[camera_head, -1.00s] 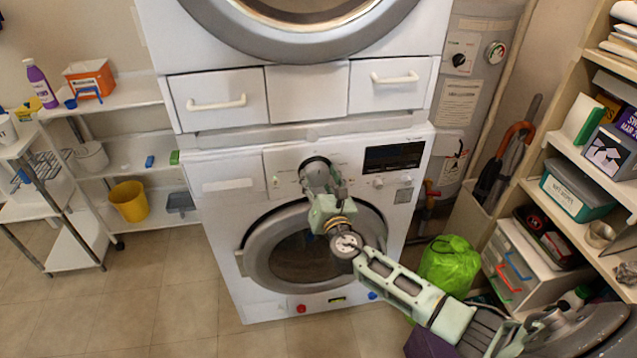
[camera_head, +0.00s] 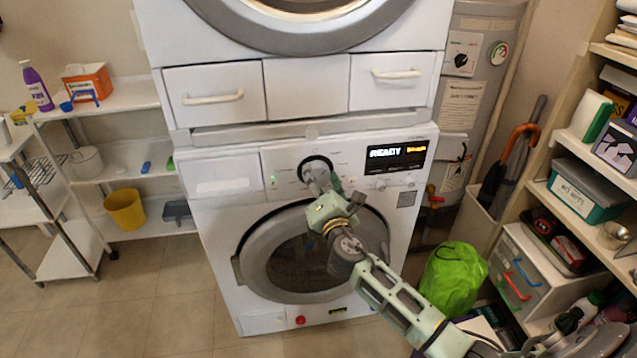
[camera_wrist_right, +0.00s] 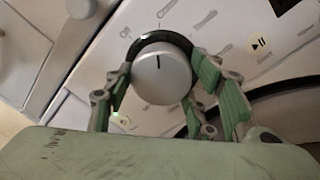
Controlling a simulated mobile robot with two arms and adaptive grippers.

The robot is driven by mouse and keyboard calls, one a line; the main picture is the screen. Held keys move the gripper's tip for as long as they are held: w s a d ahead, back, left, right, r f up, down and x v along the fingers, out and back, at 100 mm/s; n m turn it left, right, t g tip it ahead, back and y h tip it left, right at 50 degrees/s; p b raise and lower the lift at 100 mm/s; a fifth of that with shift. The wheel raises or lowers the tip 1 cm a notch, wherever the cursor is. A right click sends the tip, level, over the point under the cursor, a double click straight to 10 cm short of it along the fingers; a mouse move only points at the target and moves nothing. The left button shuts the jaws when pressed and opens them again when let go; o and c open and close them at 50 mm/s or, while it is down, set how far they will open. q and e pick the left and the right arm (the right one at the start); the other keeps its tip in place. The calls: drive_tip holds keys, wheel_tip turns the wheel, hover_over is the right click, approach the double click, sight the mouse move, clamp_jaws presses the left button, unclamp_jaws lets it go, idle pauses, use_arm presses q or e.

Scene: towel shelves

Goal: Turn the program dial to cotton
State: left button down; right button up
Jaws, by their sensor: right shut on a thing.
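The program dial (camera_head: 316,163) is on the front panel of the lower white washing machine (camera_head: 222,212). The display (camera_head: 397,152) is lit and shows "READY" and a blurred yellow word. My left gripper is not in view.
A second machine stands on top, above a drawer unit with handles (camera_head: 213,98). A start/pause button (camera_wrist_right: 258,43) lies right of the dial. Shelves with a yellow bucket (camera_head: 126,208) stand left; a green bag (camera_head: 453,278) and loaded shelves stand right. Floor at front left is clear.

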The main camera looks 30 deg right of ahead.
drive_tip(key=shift+a+r, duration=0.1)
drive_tip(key=shift+r, duration=0.05)
drive_tip(key=o, duration=1)
drive_tip(key=shift+w, duration=0.1)
drive_tip(key=shift+o, duration=0.4)
drive_tip(key=v, duration=1.2)
drive_tip(key=shift+a, duration=0.1)
